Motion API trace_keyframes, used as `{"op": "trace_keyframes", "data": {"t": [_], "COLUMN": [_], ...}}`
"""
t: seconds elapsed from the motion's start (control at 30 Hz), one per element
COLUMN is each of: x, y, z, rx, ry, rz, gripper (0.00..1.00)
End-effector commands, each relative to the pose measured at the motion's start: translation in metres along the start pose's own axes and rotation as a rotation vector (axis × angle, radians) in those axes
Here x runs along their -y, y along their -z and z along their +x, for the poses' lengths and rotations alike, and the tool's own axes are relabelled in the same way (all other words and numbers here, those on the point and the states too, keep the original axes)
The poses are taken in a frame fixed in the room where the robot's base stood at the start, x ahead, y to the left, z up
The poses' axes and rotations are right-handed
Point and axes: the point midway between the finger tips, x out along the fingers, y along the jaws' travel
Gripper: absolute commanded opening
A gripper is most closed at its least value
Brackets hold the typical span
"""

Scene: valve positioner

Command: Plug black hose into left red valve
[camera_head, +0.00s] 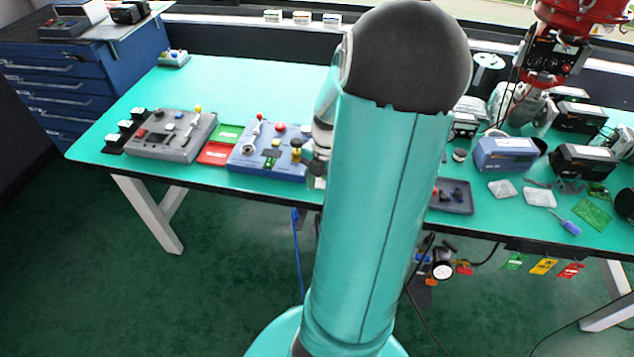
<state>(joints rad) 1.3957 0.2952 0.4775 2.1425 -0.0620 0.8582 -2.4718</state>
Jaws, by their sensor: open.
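My teal arm link fills the middle and hides part of the bench; my gripper's fingers do not show. Beneath the bench edge, right of the arm, is a small assembly with a round white-faced gauge (443,270). Small red and orange parts (465,268) sit beside it, too small to tell as valves. A black hose or cable (485,258) runs from near it up to the bench edge. A red knob (280,127) stands on a blue control box (240,160) left of my arm. I cannot tell which part is the left red valve.
The green-topped bench (230,80) spans the view. A grey control box (180,148) is at its left. Blue drawers (65,90) stand at far left. Red machinery (575,25) and several devices crowd the right. Coloured tags (543,266) hang below the edge. The floor at front left is clear.

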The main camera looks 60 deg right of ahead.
Motion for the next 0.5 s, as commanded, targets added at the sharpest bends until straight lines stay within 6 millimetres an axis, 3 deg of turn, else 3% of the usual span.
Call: {"op": "trace_keyframes", "data": {"t": [0.5], "x": [0.002], "y": [0.002], "z": [0.090], "rx": [-0.006], "ry": [0.001], "rz": [0.002], "gripper": [0.44]}}
